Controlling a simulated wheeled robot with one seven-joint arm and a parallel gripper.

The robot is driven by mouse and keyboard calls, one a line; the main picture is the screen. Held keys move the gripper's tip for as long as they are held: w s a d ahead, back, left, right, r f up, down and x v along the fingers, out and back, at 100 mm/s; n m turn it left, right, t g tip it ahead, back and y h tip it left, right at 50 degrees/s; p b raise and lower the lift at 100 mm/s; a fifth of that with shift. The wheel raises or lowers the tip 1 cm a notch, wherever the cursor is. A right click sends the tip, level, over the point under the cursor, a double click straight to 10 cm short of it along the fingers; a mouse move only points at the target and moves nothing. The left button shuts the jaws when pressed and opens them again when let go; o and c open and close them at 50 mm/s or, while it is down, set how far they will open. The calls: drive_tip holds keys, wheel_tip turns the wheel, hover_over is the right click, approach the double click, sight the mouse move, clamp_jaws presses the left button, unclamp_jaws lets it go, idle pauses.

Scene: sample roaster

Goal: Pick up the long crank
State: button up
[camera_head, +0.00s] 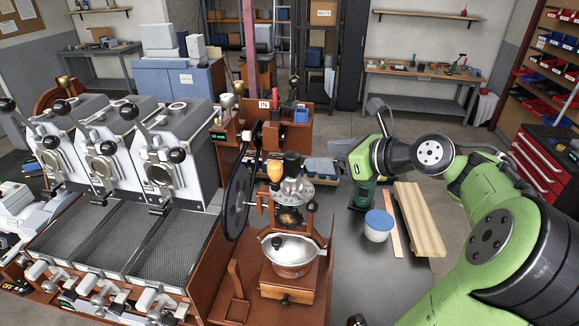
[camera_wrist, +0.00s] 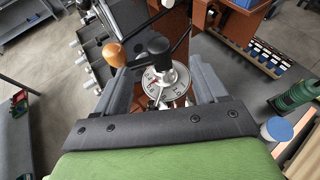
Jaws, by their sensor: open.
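A grinder-like machine (camera_head: 290,220) with a metal top stands in the middle of the head view. An orange wooden knob (camera_head: 274,171) and a dark knob (camera_head: 291,160) rise at its top. In the wrist view the orange knob (camera_wrist: 113,54) sits on a thin crank arm (camera_wrist: 138,36), which I take as the long crank. The dark knob (camera_wrist: 157,44) is beside it, above a round numbered dial (camera_wrist: 160,82). My gripper (camera_wrist: 163,80) is open, with a grey finger to either side of the dial in the picture. I cannot tell its distance from the crank.
A roaster (camera_head: 130,150) with several drums stands left. A large dark wheel (camera_head: 237,198) is left of the grinder. Right of it on the dark table are a green tool (camera_head: 363,190), a blue-lidded cup (camera_head: 377,228) and a wooden board (camera_head: 418,220). The front right tabletop is clear.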

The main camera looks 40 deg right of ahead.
sight(297, 157)
drive_tip(key=b+x, duration=0.1)
drive_tip(key=x, duration=0.9)
drive_tip(key=shift+w+a+f+b, duration=0.15)
drive_tip(key=shift+a+f+b, duration=0.1)
drive_tip(key=shift+b, duration=0.15)
drive_tip(key=shift+c, duration=0.5)
drive_tip(key=shift+r, duration=0.1)
drive_tip(key=shift+c, duration=1.1)
clamp_jaws()
wheel_tip(297, 157, up, 10)
drive_tip(key=p, duration=0.3)
drive_tip(key=shift+d, duration=0.1)
